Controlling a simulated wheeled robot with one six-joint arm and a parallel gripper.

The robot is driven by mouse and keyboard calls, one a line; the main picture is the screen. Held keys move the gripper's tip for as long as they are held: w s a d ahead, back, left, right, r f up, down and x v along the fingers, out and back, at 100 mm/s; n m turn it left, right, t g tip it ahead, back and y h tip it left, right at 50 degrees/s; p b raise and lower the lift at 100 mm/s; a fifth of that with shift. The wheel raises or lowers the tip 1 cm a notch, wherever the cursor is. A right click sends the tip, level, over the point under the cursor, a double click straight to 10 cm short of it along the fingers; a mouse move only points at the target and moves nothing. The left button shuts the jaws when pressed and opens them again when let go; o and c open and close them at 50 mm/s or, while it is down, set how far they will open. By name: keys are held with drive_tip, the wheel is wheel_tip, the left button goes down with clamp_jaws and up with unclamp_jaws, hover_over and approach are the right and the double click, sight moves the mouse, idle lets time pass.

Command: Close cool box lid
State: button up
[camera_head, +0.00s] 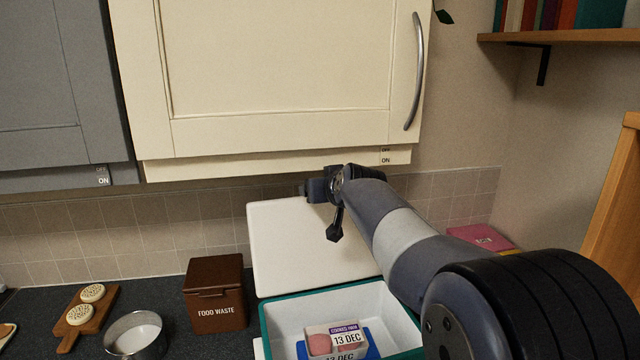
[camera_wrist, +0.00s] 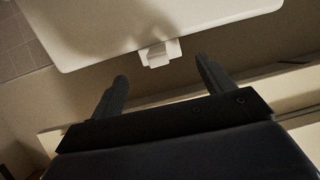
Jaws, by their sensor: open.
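The cool box (camera_head: 264,323) stands on the counter with its lid (camera_head: 290,250) raised, leaning back near the tiled wall. The box has a green rim and a white inside. My gripper (camera_head: 334,228) is at the upper right part of the raised lid; parts of its fingers are hidden by my wrist. In the wrist view the gripper (camera_wrist: 160,84) is open, with nothing between its fingers. The white lid (camera_wrist: 150,25) lies beyond the fingertips, and a small white latch tab (camera_wrist: 160,54) on its edge sits between and just ahead of them.
Packs of food (camera_head: 335,338) with date labels lie in the box. A brown food waste bin (camera_head: 215,295), a metal bowl (camera_head: 136,338) and a wooden board (camera_head: 75,330) stand to the left. Cream cupboards (camera_head: 280,70) hang just above my gripper. A pink item (camera_head: 480,237) lies right.

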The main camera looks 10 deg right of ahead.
drive_tip(key=shift+p+x, duration=0.8)
drive_tip(key=shift+x, duration=2.1)
drive_tip(key=c, duration=1.4)
